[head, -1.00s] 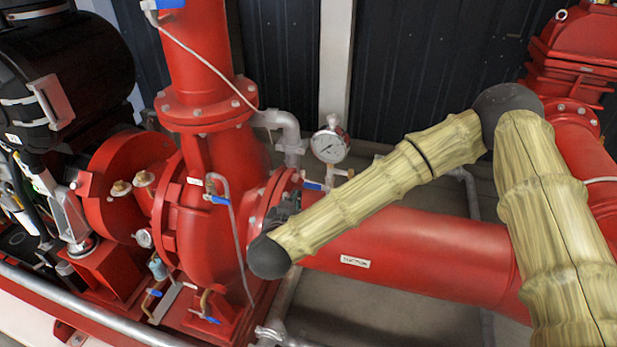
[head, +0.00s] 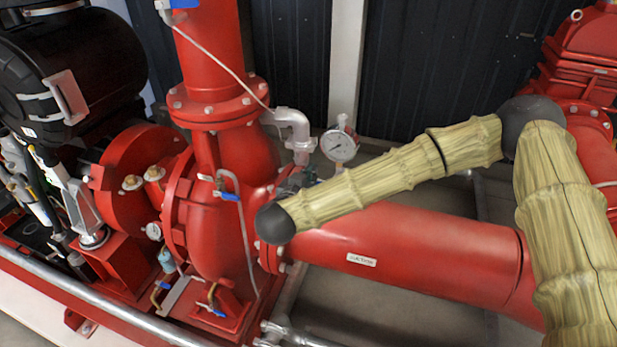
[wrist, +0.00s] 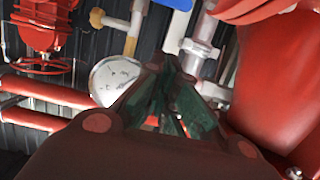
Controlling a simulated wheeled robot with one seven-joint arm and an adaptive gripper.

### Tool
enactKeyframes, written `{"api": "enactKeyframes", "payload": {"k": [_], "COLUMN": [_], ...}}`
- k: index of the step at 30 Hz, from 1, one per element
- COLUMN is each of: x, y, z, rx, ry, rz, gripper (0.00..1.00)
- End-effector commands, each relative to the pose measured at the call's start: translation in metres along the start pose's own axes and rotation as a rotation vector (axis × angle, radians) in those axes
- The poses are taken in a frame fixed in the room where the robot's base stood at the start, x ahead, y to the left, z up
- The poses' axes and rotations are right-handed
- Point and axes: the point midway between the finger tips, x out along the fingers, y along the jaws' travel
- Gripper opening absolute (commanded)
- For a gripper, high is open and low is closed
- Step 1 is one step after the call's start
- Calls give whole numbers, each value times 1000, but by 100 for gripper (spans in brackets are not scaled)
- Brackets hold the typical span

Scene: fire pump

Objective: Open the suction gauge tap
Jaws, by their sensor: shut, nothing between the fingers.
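The suction gauge (head: 340,146), a white round dial, stands above the red suction pipe, just right of the grey elbow pipe. It also shows in the wrist view (wrist: 113,80), left of my fingers. In the head view my arm hides most of the tap. My gripper (wrist: 176,80) is shut and empty, close to the lever and gauge. I cannot tell whether it touches the lever. In the head view my gripper (head: 292,183) is partly hidden behind my wrist.
The red suction pipe (head: 430,255) runs below my arm. The red pump casing (head: 207,235) stands to the left, with a thin hose and another blue-handled tap (head: 230,195) on it. The grey elbow pipe (head: 296,130) is close to the gauge. Dark wall panels stand behind.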

Motion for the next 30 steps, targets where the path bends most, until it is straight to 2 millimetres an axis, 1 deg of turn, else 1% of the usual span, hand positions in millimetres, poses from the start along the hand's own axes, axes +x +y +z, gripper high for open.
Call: {"api": "enactKeyframes", "payload": {"k": [3,10,12,15,21,24,30], "x": [21,58,68,68,72,74,75], "y": [1,1,1,0,0,0,0], "z": [-2,-3,0,11,26,32,38], "rx": [2,2,1,0,0,0,0], "ry": [-1,0,-2,-3,-1,-1,0], "rz": [4,3,3,0,1,0,-1], "gripper": [0,0,0,0,0,0,0]}}
